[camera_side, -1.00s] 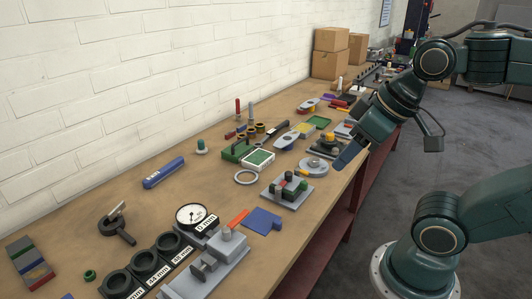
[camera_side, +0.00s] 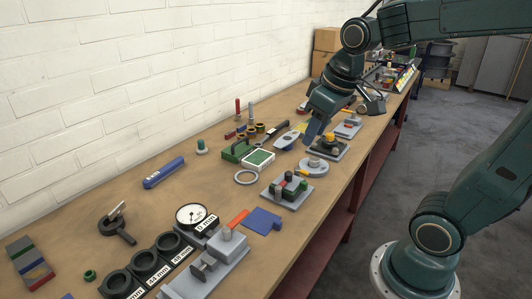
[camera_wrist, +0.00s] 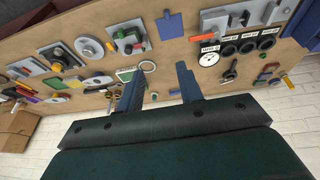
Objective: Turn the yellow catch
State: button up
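A small yellow part (camera_side: 329,139), which looks like the yellow catch, sits on a dark fixture (camera_side: 326,151) on the bench. In the wrist view that fixture (camera_wrist: 62,57) appears at upper left, where the catch is too small to make out clearly. My gripper (camera_side: 311,135) is above the bench, just left of the yellow part in the side view; its exact height is unclear. In the wrist view my gripper (camera_wrist: 160,80) has its two fingers wide apart with nothing between them.
A round grey disc (camera_side: 313,167) and a fixture with green knobs (camera_side: 287,189) lie nearer along the bench edge. A green box (camera_side: 236,150) and a grey ring (camera_side: 246,177) lie to the left. Boxes (camera_side: 327,40) stand at the back.

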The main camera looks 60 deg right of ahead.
jog(key=w+d+f+g, duration=0.2)
jog(key=w+d+f, duration=0.4)
jog(key=w+d, duration=0.3)
jog(key=g, duration=0.2)
send_over(297, 169)
jog(key=shift+y, duration=0.3)
notch_tip(297, 169, down, 11)
jog(key=shift+a+r, duration=0.1)
jog(key=shift+d+f, duration=0.2)
jog(key=shift+f, duration=0.05)
jog(key=shift+f, duration=0.1)
jog(key=shift+f, duration=3.35)
jog(key=shift+c, duration=0.3)
